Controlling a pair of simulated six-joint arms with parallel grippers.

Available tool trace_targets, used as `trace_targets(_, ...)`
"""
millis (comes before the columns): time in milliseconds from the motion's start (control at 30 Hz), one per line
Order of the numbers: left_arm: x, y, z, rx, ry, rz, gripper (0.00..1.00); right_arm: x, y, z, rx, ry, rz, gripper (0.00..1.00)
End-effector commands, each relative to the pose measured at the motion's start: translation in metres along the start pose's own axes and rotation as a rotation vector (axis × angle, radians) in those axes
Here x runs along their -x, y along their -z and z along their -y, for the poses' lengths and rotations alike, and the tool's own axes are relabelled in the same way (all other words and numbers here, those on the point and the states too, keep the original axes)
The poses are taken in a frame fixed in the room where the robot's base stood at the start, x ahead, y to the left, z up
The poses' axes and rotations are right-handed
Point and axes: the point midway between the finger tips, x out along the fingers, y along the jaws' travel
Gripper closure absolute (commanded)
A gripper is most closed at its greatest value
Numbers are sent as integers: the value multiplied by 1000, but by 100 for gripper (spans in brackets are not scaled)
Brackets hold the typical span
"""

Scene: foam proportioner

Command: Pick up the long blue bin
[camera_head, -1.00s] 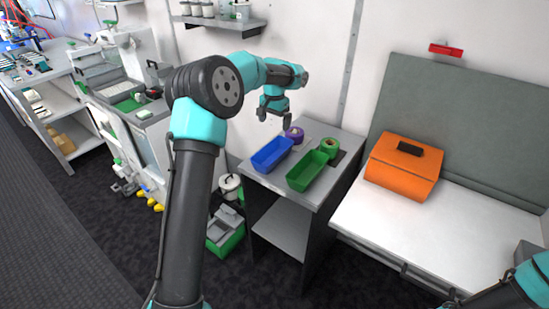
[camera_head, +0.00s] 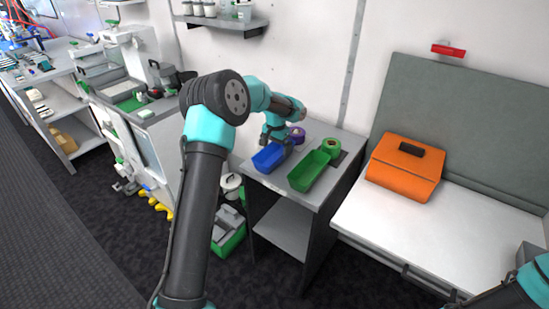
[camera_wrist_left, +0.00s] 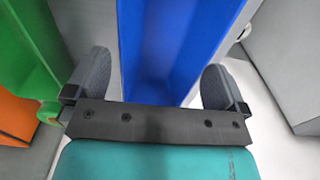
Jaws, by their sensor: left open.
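The long blue bin (camera_head: 267,160) lies on the small grey table (camera_head: 329,189), left of a green bin (camera_head: 309,172). My left gripper (camera_head: 275,140) is over the blue bin's far part and hides some of it. In the left wrist view, the open fingers (camera_wrist_left: 157,68) stand on either side of the blue bin (camera_wrist_left: 168,85), with gaps beside its walls. I cannot tell how far below the rim they reach. My right gripper is out of view; only part of its arm shows at the lower right.
The green bin (camera_wrist_left: 28,45) is close beside one finger. A purple roll (camera_head: 297,134) and a green roll (camera_head: 331,146) stand behind the bins. An orange bag (camera_head: 402,180) lies on the white bench to the right. A wall stands behind the table.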

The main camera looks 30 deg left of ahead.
Motion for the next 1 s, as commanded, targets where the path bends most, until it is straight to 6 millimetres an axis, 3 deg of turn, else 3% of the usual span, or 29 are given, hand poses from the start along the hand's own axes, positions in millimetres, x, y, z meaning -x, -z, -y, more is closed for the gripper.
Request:
trace_targets(233, -7, -1, 1, 0, 0, 1, 0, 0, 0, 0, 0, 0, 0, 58)
trace_targets(600, -50, -4, 3, 0, -2, 2, 0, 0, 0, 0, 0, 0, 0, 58)
trace_targets(1000, -52, -4, 3, 0, -1, 0, 0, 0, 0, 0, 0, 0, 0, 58)
